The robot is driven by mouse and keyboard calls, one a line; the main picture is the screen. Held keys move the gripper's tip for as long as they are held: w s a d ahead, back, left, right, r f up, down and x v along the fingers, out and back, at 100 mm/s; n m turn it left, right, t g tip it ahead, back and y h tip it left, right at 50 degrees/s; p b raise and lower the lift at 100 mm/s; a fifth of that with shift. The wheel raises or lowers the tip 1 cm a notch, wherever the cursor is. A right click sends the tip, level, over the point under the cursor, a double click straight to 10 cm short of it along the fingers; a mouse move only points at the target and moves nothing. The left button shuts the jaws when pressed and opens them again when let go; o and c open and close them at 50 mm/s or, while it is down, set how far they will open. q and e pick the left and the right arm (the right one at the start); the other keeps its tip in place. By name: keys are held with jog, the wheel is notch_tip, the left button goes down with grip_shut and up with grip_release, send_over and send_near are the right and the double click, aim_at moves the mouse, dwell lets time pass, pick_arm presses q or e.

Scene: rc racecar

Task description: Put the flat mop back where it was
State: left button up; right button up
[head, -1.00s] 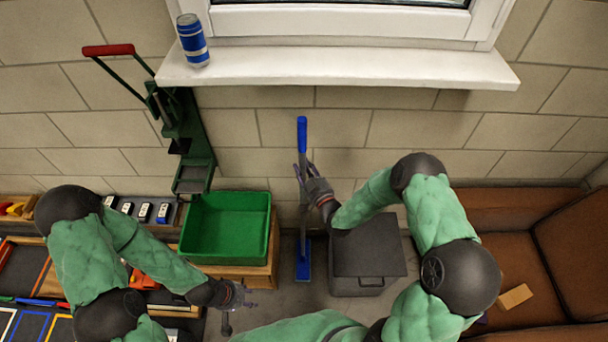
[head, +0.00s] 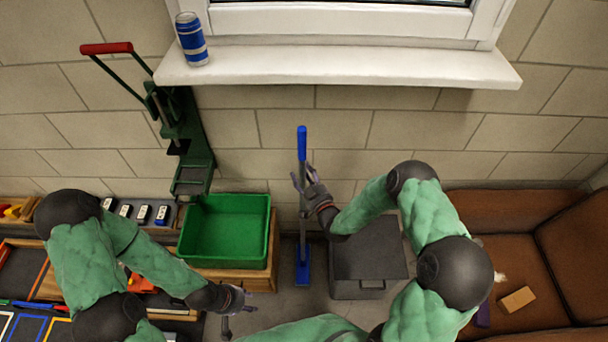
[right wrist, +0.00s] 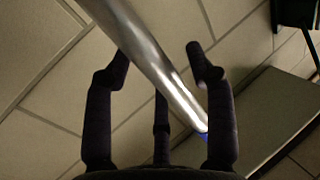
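The flat mop stands near the wall in the head view, with a blue grip (head: 302,140), a grey metal pole and a blue base (head: 302,270) on the floor. It looks nearly upright. My right gripper (head: 303,178) is around the upper pole. In the right wrist view the silver pole (right wrist: 158,65) passes between the fingers of my right gripper (right wrist: 160,70). The fingers are spread, with gaps on both sides of the pole. My left gripper (head: 237,308) is open and empty, low in front of the green bin.
A green bin (head: 225,262) on a wooden stand is left of the mop. A dark grey box (head: 368,260) is close on its right. A white sill (head: 340,68) with a blue can (head: 191,40) juts out above. A brown sofa (head: 560,245) is at right.

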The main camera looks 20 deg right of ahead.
jog(key=shift+r, duration=0.15)
jog(key=s+d+p, duration=0.2)
jog(key=s, duration=0.9)
jog(key=s+a+f+m+g, duration=0.1)
jog(key=s+a+f+g, duration=0.2)
jog(key=f+g, duration=0.25)
jog(key=s+a+f+m+g, duration=0.1)
jog(key=s+a+f+g, duration=0.1)
jog(key=s+f+g, duration=0.3)
jog(key=s+a+f+m+g, duration=0.1)
jog(key=s+a+f+g, duration=0.1)
jog(key=s, duration=0.4)
jog(key=s+a+f+m+g, duration=0.1)
jog(key=s+a+f+g, duration=0.1)
jog(key=s+g, duration=0.3)
jog(key=shift+s+a+y, duration=0.35)
jog(key=shift+s+y, duration=0.05)
jog(key=shift+s, duration=0.4)
